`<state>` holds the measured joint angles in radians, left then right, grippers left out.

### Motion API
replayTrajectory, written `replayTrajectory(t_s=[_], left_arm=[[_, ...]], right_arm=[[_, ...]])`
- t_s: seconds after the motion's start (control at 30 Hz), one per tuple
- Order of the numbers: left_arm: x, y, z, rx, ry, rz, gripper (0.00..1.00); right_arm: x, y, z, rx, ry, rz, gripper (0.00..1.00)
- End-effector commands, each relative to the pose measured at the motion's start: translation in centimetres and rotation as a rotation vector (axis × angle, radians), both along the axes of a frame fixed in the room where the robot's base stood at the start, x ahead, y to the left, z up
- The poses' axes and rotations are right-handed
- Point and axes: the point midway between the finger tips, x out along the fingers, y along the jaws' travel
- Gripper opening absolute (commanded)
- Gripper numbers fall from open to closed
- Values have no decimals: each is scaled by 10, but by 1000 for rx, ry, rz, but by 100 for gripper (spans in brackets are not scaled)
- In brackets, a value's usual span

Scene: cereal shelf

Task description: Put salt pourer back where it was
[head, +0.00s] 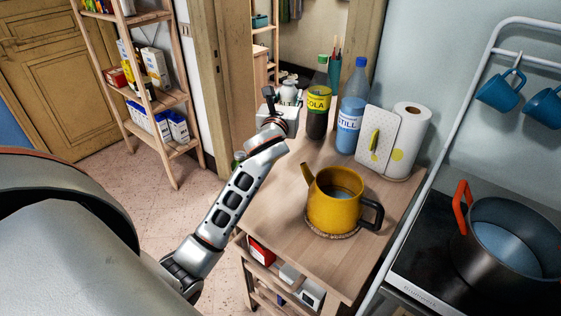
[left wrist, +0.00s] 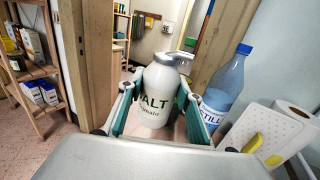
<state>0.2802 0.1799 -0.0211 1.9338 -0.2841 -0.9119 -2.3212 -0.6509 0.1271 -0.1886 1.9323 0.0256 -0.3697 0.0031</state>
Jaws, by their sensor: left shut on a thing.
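The salt pourer (left wrist: 152,98) is a white bottle with dark "SALT" lettering and a grey metal top. It stands roughly upright between the two green-lined fingers of my left gripper (head: 286,102), which is shut on it. In the head view, only a small pale part of the salt pourer (head: 290,92) shows past the gripper, at the far end of the wooden counter (head: 285,215). I cannot tell whether its base touches the counter, as the gripper hides it. My right gripper is not in view.
Right of the gripper stand a cola bottle (head: 318,118) and a blue water bottle (head: 353,110). A white board (head: 377,142) and a paper roll (head: 410,135) are beyond. A yellow kettle (head: 338,205) sits mid-counter. A pot (head: 510,240) is on the stove. A stocked shelf (head: 165,102) stands left.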

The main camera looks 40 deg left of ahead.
Motion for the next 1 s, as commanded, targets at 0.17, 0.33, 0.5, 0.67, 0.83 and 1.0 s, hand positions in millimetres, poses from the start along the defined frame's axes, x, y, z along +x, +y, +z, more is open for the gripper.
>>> replayTrajectory(t_s=[0.17, 0.33, 0.5, 0.67, 0.83, 1.0], left_arm=[[-1, 0, -35, -3, 5, 1, 7], [-1, 0, -78, -4, 5, 1, 7], [0, -1, -119, -4, 5, 0, 7], [0, -1, -146, -4, 3, 0, 7], [0, 0, -156, -1, 0, 0, 7], [0, -1, -180, -4, 2, 0, 7]], right_arm=[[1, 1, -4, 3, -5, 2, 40], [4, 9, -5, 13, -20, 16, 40], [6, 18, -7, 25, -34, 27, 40], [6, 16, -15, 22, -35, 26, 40], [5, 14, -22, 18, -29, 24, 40], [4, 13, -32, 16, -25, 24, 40]])
